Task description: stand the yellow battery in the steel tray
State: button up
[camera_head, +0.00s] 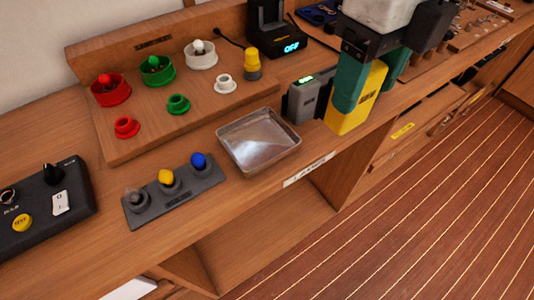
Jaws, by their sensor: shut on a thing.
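The yellow battery (347,116) is a block at the right of the bench, near its front edge. My gripper (370,84) comes down from above with green fingers on either side of it and is shut on it. The near finger covers part of its upper left side. I cannot tell whether the battery's base touches the bench. The steel tray (237,151) is shallow, square and empty, and lies to the left of the battery.
A grey battery (307,102) with a green light stands between the tray and my gripper. A black device reading OFF (290,47) stands behind. A dark strip with knobs (175,189) lies left of the tray. A wooden board (143,141) holds coloured cups.

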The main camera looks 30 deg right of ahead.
jog(key=shift+w+a+f+p, duration=0.3)
jog(key=shift+w+a+f, duration=0.15)
jog(key=shift+w+a, duration=0.3)
jog(key=shift+w+r+p, duration=0.2)
jog(key=shift+w+p, duration=0.15)
jog(key=shift+p, duration=0.7)
jog(key=shift+w+p, duration=0.15)
jog(key=shift+p, duration=0.45)
jog(key=w+a+f+p, duration=0.1)
jog(key=w+f+p, duration=0.1)
jog(key=w+f, duration=0.1)
jog(key=w+a+f+p, duration=0.2)
jog(key=w+f, duration=0.1)
jog(key=f, duration=0.1)
jog(key=w+a+f+p, duration=0.2)
jog(key=w+f, duration=0.1)
jog(key=f, duration=0.1)
jog(key=shift+w+a+f, duration=0.15)
jog(key=shift+w+f, duration=0.05)
jog(key=shift+f, duration=0.55)
